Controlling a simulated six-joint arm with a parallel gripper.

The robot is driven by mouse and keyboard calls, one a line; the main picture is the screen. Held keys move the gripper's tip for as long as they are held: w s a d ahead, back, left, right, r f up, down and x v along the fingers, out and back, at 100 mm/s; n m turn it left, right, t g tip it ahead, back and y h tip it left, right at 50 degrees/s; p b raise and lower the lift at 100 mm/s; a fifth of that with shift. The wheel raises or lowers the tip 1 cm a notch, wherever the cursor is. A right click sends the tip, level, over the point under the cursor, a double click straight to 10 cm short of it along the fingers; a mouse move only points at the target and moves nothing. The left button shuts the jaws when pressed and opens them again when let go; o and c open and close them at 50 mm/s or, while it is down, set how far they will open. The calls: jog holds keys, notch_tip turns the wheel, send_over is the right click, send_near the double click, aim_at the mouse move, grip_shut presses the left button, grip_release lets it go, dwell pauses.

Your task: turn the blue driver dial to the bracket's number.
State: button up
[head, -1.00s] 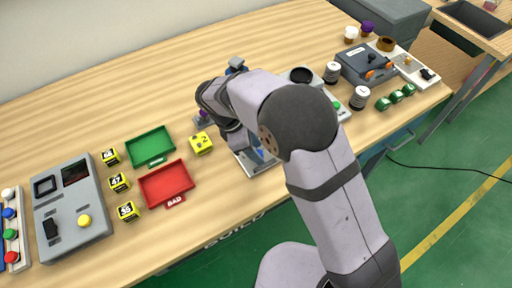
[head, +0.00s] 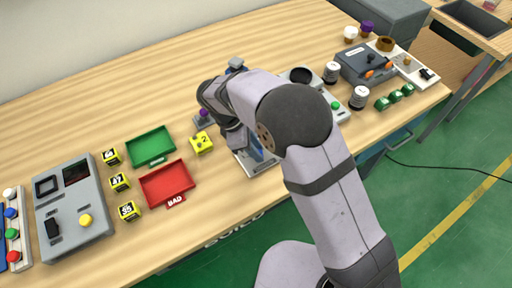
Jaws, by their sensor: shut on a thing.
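A grey plate-like station (head: 243,159) stands near the middle of the table, mostly covered by my arm. A blue part (head: 257,150), seemingly the driver dial, shows above it beside my wrist. My gripper (head: 254,153) is down at this blue part and shut on it; its fingertips are largely hidden by my arm. The dial's marks and setting cannot be read. A yellow block (head: 201,143) with a dark digit that looks like 2 stands just left of the station. I cannot tell whether it is the bracket.
A green tray (head: 150,134) and a red tray marked BAD (head: 166,201) lie to the left, beside several small numbered yellow blocks (head: 119,182). A grey console (head: 72,235) stands further left. A grey box with a lever (head: 366,66) and green cylinders (head: 395,96) are right.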

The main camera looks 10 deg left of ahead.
jog(key=m+g+p, duration=0.1)
jog(key=m, duration=0.2)
jog(key=shift+w+r+p, duration=0.15)
jog(key=shift+p, duration=0.2)
jog(key=m+g+p, duration=0.1)
jog(key=m, duration=0.2)
jog(key=shift+w+m, duration=0.15)
jog(key=shift+m, duration=0.15)
jog(key=m+g, duration=0.1)
jog(key=m, duration=0.1)
jog(key=m+g, duration=0.1)
jog(key=m, duration=0.1)
jog(key=shift+w+m+y+p, duration=0.1)
jog(key=shift+m+y+p, duration=0.2)
jog(key=shift+w+d+m+g+y, duration=0.1)
jog(key=shift+m+g+y, duration=0.4)
jog(key=shift+m, duration=1.3)
jog(key=o, duration=1)
